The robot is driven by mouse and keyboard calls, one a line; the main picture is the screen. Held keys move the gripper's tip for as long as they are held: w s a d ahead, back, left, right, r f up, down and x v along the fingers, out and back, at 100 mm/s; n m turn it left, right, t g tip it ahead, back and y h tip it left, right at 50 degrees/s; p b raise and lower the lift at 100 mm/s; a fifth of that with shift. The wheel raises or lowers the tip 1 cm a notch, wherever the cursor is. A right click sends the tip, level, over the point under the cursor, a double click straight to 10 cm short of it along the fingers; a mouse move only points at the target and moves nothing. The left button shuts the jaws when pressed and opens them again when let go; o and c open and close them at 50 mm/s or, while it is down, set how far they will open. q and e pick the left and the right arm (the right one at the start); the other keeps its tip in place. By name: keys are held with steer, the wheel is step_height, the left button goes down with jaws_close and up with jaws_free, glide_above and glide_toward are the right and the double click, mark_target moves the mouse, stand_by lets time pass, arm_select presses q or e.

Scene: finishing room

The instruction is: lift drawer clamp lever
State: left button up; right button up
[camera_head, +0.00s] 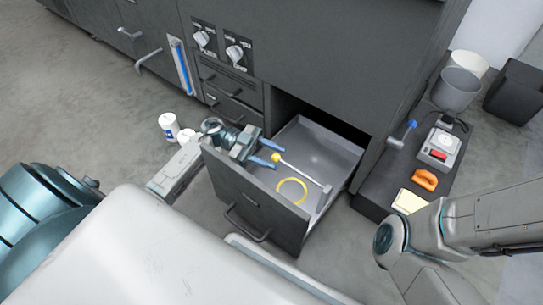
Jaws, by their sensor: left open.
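An open grey drawer (243,190) juts out of the dark cabinet. My left gripper (268,154) reaches over the drawer's left side, with two blue fingertips apart. The knob is just right of the fingertips, and I cannot tell whether they touch it. A yellow ring (292,191) lies in the drawer below the lever. My right arm shows at the right, but its gripper is out of view.
A dark low bench (375,185) at the right holds a blue-knobbed lever (403,133), a grey device (439,147), an orange object (425,179) and a yellow pad (409,201). White containers (169,126) stand left of the drawer.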

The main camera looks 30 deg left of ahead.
arm_select(q)
jaws_close()
